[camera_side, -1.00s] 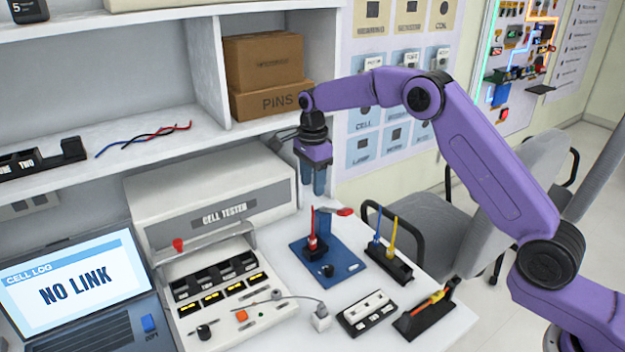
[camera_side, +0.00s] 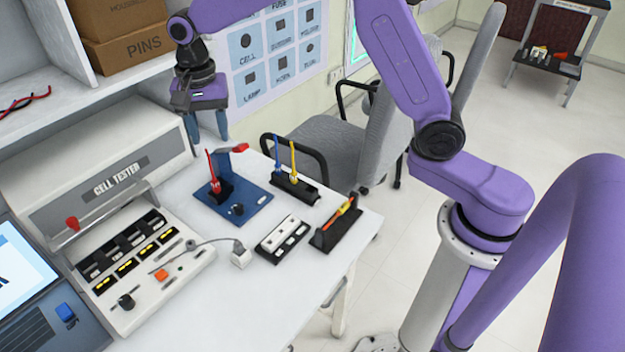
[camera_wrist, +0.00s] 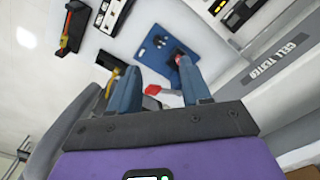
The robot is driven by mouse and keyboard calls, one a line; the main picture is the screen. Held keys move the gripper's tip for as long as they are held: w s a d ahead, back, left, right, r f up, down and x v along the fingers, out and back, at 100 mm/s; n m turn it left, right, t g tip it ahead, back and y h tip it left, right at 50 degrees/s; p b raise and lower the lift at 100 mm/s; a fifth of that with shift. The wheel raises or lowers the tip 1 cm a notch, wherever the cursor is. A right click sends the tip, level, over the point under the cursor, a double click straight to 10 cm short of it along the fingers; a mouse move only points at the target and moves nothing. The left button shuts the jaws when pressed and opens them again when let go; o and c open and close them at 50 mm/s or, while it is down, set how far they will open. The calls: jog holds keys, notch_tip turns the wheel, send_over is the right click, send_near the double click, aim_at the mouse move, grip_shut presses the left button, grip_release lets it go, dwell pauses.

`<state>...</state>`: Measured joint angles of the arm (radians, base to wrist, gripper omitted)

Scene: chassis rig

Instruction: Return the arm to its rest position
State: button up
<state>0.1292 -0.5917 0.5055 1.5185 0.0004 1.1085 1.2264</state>
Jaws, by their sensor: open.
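My purple gripper (camera_side: 207,131) hangs above the back of the white bench, behind the blue plate, with its blue fingers pointing down. In the wrist view the two fingers (camera_wrist: 160,88) stand apart with nothing held between them. The blue plate (camera_side: 248,204) lies flat on the bench. The plate also shows in the wrist view (camera_wrist: 155,52), beyond the fingertips.
The cell tester (camera_side: 85,180) and laptop (camera_side: 30,290) fill the left side. A black stand with blue and yellow tools (camera_side: 295,187), a white-topped block (camera_side: 283,238) and a black tray with an orange tool (camera_side: 336,224) stand near the right edge. Shelf boxes (camera_side: 125,48) are close behind my gripper.

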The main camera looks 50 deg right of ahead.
jog(key=s+d+n, duration=0.4)
jog(key=s+n, duration=0.3)
jog(key=s, duration=0.4)
jog(key=s+d+n, duration=0.3)
jog(key=s+n, duration=0.4)
jog(key=s, duration=0.5)
jog(key=s+d+n, duration=0.4)
jog(key=s+n, duration=0.3)
jog(key=s, duration=0.4)
jog(key=shift+s+d, duration=0.25)
jog(key=shift+d, duration=0.1)
